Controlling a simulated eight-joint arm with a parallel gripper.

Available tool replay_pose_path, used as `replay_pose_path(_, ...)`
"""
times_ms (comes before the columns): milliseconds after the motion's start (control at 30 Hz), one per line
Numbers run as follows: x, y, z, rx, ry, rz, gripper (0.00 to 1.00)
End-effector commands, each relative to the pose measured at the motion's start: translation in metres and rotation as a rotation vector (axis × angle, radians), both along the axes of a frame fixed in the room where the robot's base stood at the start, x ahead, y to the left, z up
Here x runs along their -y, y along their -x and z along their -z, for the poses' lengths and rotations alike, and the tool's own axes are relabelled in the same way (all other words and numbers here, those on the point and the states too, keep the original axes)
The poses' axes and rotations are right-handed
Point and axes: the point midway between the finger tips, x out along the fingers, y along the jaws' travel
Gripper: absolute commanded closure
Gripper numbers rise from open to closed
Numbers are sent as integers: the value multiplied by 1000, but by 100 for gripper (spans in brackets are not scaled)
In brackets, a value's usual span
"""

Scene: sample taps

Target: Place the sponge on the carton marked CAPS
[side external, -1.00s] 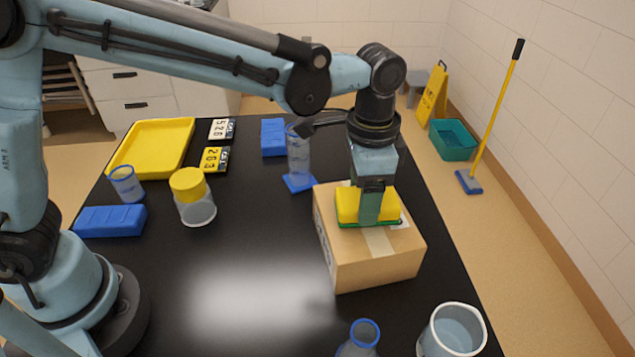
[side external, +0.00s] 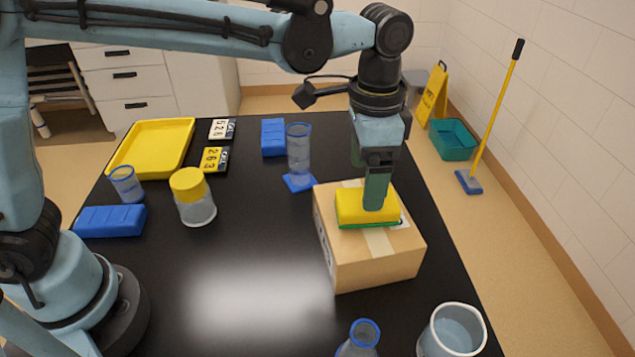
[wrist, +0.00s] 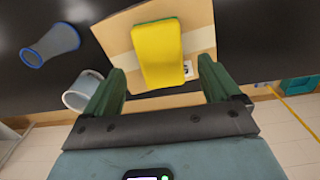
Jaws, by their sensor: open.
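The sponge (side external: 362,207), yellow with a green underside, lies flat on top of the cardboard carton (side external: 370,262). In the wrist view the sponge (wrist: 158,53) rests on the carton top (wrist: 202,38), and a small label shows beside it. The writing on the carton's side is too small to read. My gripper (side external: 372,180) is just above the sponge, its green fingers pointing down. In the wrist view my gripper (wrist: 160,90) has its fingers spread wide, with the sponge between and beyond them, not touching.
A clear cylinder on a blue base (side external: 299,155) stands just behind the carton. A blue-rimmed flask (side external: 360,340) and a clear beaker (side external: 452,330) stand at the front. A yellow-lidded jar (side external: 194,200), blue blocks and a yellow tray (side external: 150,150) are at left. The table's middle is clear.

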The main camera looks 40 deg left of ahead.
Motion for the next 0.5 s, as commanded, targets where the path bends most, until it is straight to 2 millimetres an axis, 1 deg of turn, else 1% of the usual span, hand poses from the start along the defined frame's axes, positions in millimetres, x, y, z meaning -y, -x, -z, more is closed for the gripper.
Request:
replay_pose_path(33,0,0,-10,0,0,0,10)
replay_pose_path(200,0,0,-40,0,0,0,10)
replay_pose_path(333,0,0,-58,0,0,0,10)
replay_pose_path(500,0,0,-72,0,0,0,10)
